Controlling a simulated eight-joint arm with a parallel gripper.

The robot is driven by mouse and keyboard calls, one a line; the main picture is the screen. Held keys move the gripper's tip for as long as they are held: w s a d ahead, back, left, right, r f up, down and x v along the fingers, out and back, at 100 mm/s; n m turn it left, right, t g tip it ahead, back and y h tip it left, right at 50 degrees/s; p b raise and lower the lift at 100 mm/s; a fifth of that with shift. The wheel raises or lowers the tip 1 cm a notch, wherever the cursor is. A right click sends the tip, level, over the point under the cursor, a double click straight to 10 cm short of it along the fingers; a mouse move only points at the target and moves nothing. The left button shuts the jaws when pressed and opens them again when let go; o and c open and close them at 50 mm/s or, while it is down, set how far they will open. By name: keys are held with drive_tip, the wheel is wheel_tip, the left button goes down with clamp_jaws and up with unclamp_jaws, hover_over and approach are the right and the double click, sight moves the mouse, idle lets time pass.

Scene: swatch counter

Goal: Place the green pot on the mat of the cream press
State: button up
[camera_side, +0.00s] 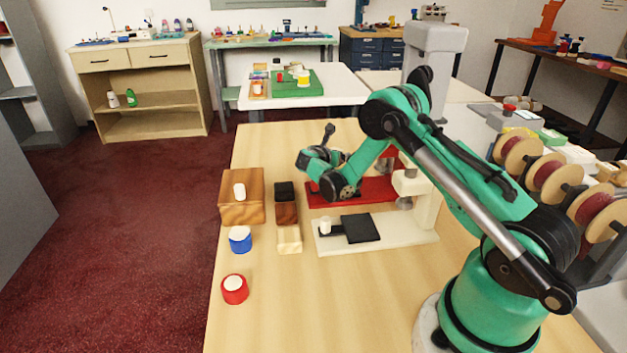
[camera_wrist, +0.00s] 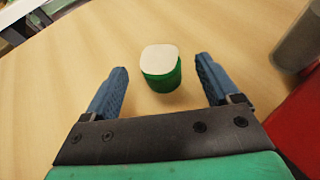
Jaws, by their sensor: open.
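The green pot (camera_wrist: 161,76) with a whitish top stands upright on the table in the wrist view. My gripper (camera_wrist: 159,82) is open, its two blue fingers on either side of the pot with gaps to both. In the side view the green pot cannot be made out; my arm's end covers that area. The cream press (camera_side: 425,205) stands at the right middle of the table. Its black mat (camera_side: 361,228) lies bare on the cream base, beside a small white cylinder (camera_side: 325,227).
A red press (camera_side: 365,190) stands behind the cream one; red also shows at right in the wrist view. A wooden box (camera_side: 242,208), three blocks (camera_side: 289,239), a blue pot (camera_side: 240,240) and a red pot (camera_side: 234,290) stand left. The front table is clear.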

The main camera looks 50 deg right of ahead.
drive_tip(key=v, duration=0.8)
drive_tip(key=shift+a+r, duration=0.1)
drive_tip(key=shift+a, duration=0.05)
drive_tip(key=shift+s+a+r, duration=0.1)
drive_tip(key=shift+a+r, duration=0.05)
drive_tip(key=shift+a, duration=0.15)
drive_tip(key=shift+a+r, duration=0.25)
drive_tip(key=shift+r, duration=0.05)
drive_tip(key=s+a+r+m+t+y, duration=0.2)
drive_tip(key=s+a+r+m+y, duration=0.2)
drive_tip(key=a+m, duration=0.5)
drive_tip(key=s+a+r+m+t+y, duration=0.1)
drive_tip(key=s+a+r+m+y, duration=0.3)
drive_tip(key=s+a+m+y, duration=0.4)
drive_tip(key=a+m, duration=0.1)
drive_tip(key=m, duration=0.1)
drive_tip(key=shift+s+a+r+m+t+y, duration=0.25)
drive_tip(key=shift+s+a+m+t+y, duration=0.05)
drive_tip(key=shift+a+m+t+y, duration=0.1)
drive_tip(key=shift+o, duration=0.6)
drive_tip(key=shift+s+a+m, duration=0.25)
drive_tip(key=shift+a+m, duration=0.1)
drive_tip(key=shift+m, duration=0.05)
drive_tip(key=shift+d, duration=0.1)
